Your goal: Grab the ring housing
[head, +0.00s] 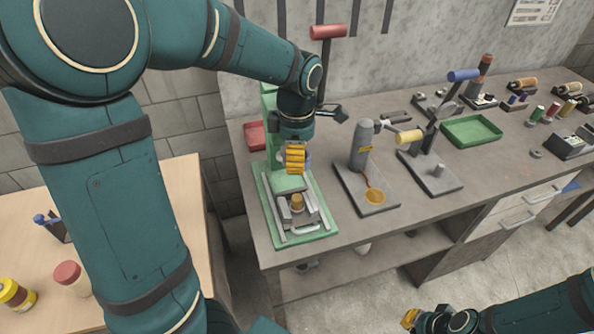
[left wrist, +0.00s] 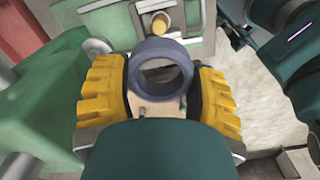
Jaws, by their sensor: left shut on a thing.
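The ring housing (left wrist: 162,50) is a blue-grey ring in the left wrist view. It sits between the two yellow fingers of my left gripper (left wrist: 160,92), which is shut on it. In the head view my left gripper (head: 296,160) is above the green press base (head: 290,238), and only a bluish sliver of the ring shows beside its fingers. My right gripper (head: 410,318) is at the bottom edge of the head view, far from the ring. Only a yellow fingertip shows clearly, so its opening is hidden.
The green press carries a metal fixture with a brass piece (head: 297,202) below my left gripper. A red-handled lever (head: 327,32) rises behind. A grey stand (head: 362,145), another lever press (head: 430,165) and a green tray (head: 470,131) stand to the right on the bench.

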